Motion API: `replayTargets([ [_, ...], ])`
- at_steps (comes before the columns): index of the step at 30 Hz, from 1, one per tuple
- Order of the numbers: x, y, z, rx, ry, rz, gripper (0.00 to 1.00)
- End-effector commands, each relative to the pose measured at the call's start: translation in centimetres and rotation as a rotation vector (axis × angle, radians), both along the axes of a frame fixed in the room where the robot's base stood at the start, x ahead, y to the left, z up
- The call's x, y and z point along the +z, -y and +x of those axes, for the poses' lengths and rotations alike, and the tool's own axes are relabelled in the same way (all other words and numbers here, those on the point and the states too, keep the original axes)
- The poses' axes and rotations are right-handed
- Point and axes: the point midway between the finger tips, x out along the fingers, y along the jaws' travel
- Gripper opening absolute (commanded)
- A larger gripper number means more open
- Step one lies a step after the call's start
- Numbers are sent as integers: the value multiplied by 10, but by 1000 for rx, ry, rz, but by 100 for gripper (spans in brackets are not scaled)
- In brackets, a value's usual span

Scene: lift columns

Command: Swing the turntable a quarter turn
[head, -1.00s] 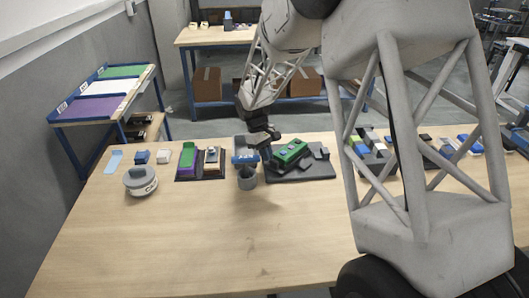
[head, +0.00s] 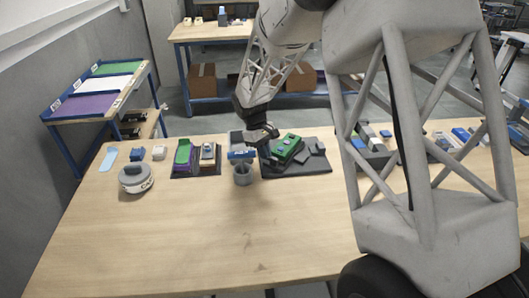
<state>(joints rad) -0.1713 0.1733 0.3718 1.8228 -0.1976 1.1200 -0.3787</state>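No part is plainly recognisable as a turntable. A dark grey plate (head: 298,168) on the table carries a green block (head: 287,147) with blue-grey round spots. The block lies at a slant to the plate, with grey pieces beside it. A round grey and white device (head: 135,179) stands at the table's left. My gripper (head: 266,143) reaches down from behind, just left of the green block, close to the plate's back left corner. Its fingertips are small and dark here, so I cannot tell their opening or whether they touch anything.
A grey cup (head: 243,175) with a blue-banded piece above it stands just left of the plate. Left of it, a dark tray (head: 194,174) holds coloured blocks. More blocks lie behind my arm at right. The table's front (head: 190,240) is clear.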

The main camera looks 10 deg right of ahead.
Motion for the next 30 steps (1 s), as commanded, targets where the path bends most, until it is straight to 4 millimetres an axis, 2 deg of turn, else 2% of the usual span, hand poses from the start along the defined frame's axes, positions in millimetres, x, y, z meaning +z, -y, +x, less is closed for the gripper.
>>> replayTargets([
  [8, 9, -2, 3, 0, 0, 0, 0],
  [21, 57, -14, 18, 0, 1, 1, 0],
  [30, 72, -18, 23, 0, 0, 0, 0],
])
